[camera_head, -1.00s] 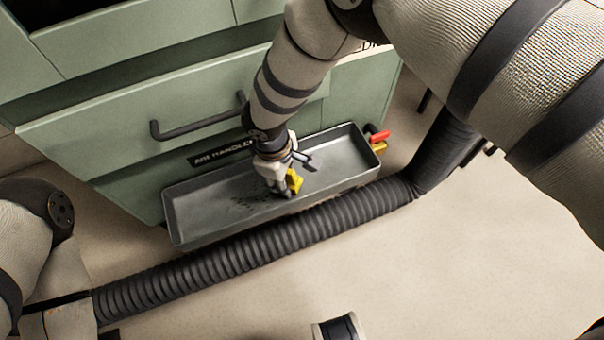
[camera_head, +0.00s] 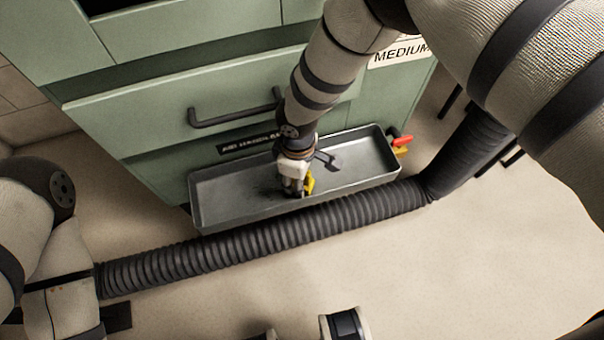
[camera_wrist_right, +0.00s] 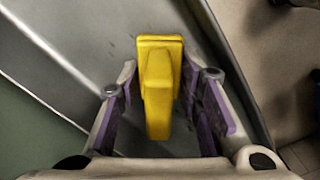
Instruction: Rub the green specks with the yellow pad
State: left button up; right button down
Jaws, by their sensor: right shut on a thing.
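The yellow pad (camera_head: 309,183) is a small yellow block held low inside the grey tray (camera_head: 225,216). My right gripper (camera_head: 295,190) is shut on it, pointing down near the middle of the tray. In the right wrist view the pad (camera_wrist_right: 158,85) sits between the two purple-lined fingers, its far end over the tray floor. Whether it touches the floor I cannot tell. Small dark specks (camera_head: 268,193) show on the floor just left of the gripper; their green colour is hard to make out. The gripper hides part of the floor. My left gripper is out of view.
The tray stands against a green cabinet with a dark drawer handle (camera_head: 235,112). A ribbed black hose (camera_head: 260,240) runs along its front. Red and yellow handles (camera_head: 402,141) sit by its right end. The pale floor (camera_head: 470,260) in front is open.

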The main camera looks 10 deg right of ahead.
aim_at(313, 174)
jog(key=shift+w+r, duration=0.3)
jog(key=shift+w, duration=0.2)
jog(key=shift+w+r, duration=0.25)
jog(key=shift+w, duration=0.25)
jog(key=d, duration=0.3)
jog(key=shift+w+d+f+p, duration=0.1)
jog(key=shift+d+f+p, duration=0.05)
jog(key=shift+f+p, duration=0.15)
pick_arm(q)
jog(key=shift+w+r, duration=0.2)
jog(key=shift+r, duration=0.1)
pick_arm(e)
jog(key=shift+s+d, duration=0.2)
jog(key=shift+d, duration=0.15)
